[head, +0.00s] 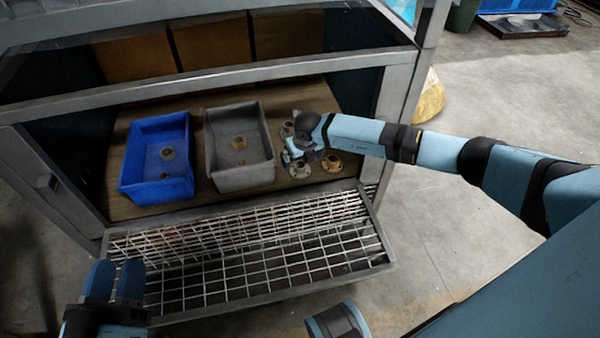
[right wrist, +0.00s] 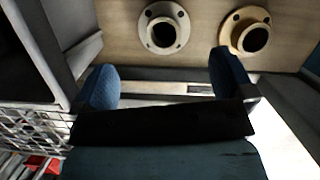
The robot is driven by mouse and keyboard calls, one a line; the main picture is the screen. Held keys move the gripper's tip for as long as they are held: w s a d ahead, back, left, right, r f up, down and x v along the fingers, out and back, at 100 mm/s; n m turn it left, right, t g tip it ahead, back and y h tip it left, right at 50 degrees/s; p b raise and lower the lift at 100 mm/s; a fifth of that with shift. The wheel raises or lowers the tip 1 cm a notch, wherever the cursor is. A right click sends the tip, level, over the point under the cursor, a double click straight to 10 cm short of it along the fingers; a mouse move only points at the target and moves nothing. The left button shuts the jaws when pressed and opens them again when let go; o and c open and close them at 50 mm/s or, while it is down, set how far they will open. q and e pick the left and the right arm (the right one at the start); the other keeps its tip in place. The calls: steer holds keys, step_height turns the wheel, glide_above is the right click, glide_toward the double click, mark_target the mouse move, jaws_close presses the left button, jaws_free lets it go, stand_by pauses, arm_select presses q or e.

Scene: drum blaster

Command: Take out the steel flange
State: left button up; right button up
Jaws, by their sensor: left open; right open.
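Another greyish flange (head: 287,130) sits further back, partly hidden by my right arm. My right gripper (head: 303,153) is open and empty by these flanges; in the wrist view its fingers (right wrist: 164,75) are apart, with both flanges beyond them. My left gripper (head: 115,270) is open and empty at lower left.
The cabinet's metal frame (head: 225,77) crosses above the opening. A wire-mesh door (head: 250,245) is folded down in front.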

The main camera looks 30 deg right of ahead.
mark_target(300, 164)
steer(key=shift+x, duration=0.8)
steer(key=b+x, duration=0.1)
steer(key=x, duration=0.1)
steer(key=b+x, duration=0.2)
steer(key=x, duration=0.1)
steer(key=shift+w+d, duration=0.2)
steer(key=shift+d, duration=0.05)
arm_select(q)
steer(key=shift+g, duration=0.9)
step_height(300, 164, down, 5)
steer(key=shift+w+d, duration=0.15)
arm_select(e)
steer(key=c, duration=1.2)
step_height(300, 164, up, 10)
steer(key=p, duration=0.3)
steer(key=shift+p, duration=0.35)
arm_select(q)
steer(key=r+t, duration=0.1)
steer(key=r, duration=0.1)
steer(key=r+t, duration=0.1)
steer(key=r, duration=0.2)
steer(key=shift+s+a+r, duration=0.2)
